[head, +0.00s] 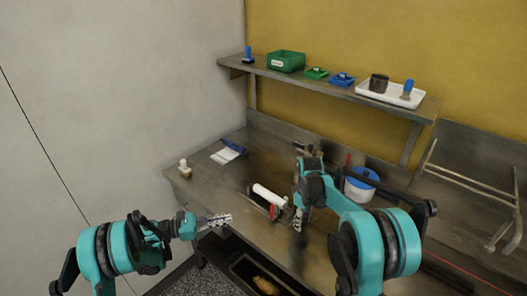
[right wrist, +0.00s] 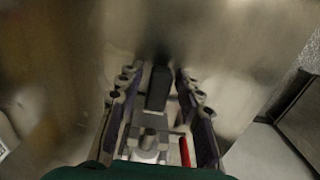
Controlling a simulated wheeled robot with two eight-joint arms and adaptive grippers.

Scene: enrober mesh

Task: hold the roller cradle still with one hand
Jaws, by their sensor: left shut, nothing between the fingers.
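The roller cradle, a dark low frame (head: 258,205) carrying a white roller (head: 268,195), sits on the metal bench with a red part at its near end. My right gripper (head: 298,224) points down just right of the cradle's near end. In the right wrist view its two fingers (right wrist: 160,98) are apart, with a dark upright block (right wrist: 158,88) between or just beyond them and gaps on both sides. A red strip shows near the right finger. I cannot tell whether either finger touches the cradle. My left gripper (head: 222,219) is shut and empty, left of the cradle near the bench's front edge.
A white and blue tub (head: 361,186) stands behind my right arm. A blue-handled tool (head: 233,147) and a small white-based object (head: 184,167) lie at the bench's left. A shelf (head: 330,87) holds bins and a tray. A metal rack (head: 470,188) stands right.

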